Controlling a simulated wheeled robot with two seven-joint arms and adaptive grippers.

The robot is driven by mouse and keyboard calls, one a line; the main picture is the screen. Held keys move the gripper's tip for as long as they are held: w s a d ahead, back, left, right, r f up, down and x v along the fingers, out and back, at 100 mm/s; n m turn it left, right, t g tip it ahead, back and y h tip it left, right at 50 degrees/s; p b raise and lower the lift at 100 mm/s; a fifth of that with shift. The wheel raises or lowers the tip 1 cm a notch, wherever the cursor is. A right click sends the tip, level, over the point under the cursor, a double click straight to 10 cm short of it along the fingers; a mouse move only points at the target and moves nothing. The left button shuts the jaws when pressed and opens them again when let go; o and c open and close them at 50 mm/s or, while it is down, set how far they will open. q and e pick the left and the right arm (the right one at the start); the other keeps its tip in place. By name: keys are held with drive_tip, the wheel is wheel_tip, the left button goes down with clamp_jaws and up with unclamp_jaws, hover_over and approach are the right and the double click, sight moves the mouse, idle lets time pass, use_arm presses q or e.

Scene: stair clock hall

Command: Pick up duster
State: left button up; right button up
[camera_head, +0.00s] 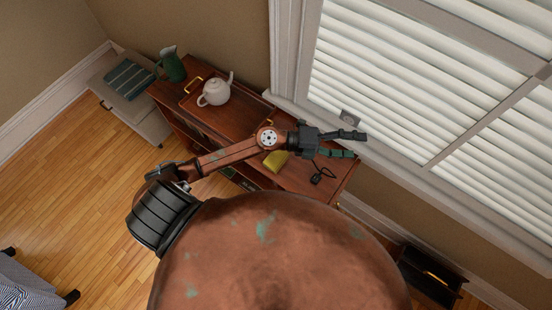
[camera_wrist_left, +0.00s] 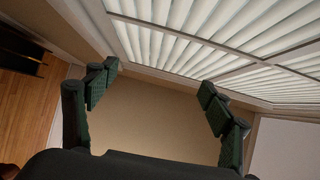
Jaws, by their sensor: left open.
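A yellow cloth-like thing (camera_head: 275,161), which looks like the duster, lies on the brown wooden cabinet top (camera_head: 236,122), partly hidden by my left arm in the head view. My left gripper (camera_head: 360,145) is open and empty. It is to the right of the yellow thing, pointing right toward the wall below the window. In the left wrist view its two fingers (camera_wrist_left: 157,80) are spread wide, with only bare wall and blinds beyond them. The duster does not show in that view. My right gripper is not in view.
A white teapot (camera_head: 214,92) stands on a tray with brass handles on the cabinet. A green jug (camera_head: 171,66) stands at its left end. A small black corded item (camera_head: 317,176) lies near the right end. A window with blinds (camera_head: 420,80) is behind.

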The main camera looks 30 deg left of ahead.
use_arm(q)
wheel_tip(320, 180, down, 6)
drive_tip(key=s+m+g+y, duration=0.2)
drive_tip(key=s+m+g, duration=0.1)
drive_tip(key=m+g, duration=0.1)
drive_tip(key=m+g+y, duration=0.3)
drive_tip(key=g+y, duration=0.1)
drive_tip(key=y, duration=0.9)
hover_over(277, 158)
drive_tip(key=f, duration=1.6)
drive_tip(key=shift+s+d, duration=0.2)
drive_tip(key=shift+s, duration=0.05)
drive_tip(key=shift+a+f+n, duration=0.15)
drive_tip(key=shift+a+f, duration=0.1)
drive_tip(key=shift+f, duration=0.35)
drive_tip(key=shift+a+f+n, duration=0.15)
drive_tip(key=shift+a+f, duration=0.05)
drive_tip(key=shift+f, duration=0.35)
drive_tip(key=shift+w+d+f+p, duration=0.1)
drive_tip(key=shift+f+p, duration=0.15)
drive_tip(key=shift+f, duration=1.15)
drive_tip(key=shift+w+d+f+p, duration=0.1)
drive_tip(key=shift+f+p, duration=0.1)
drive_tip(key=shift+f, duration=1.15)
drive_tip(key=shift+c, duration=0.6)
drive_tip(key=c, duration=1.1)
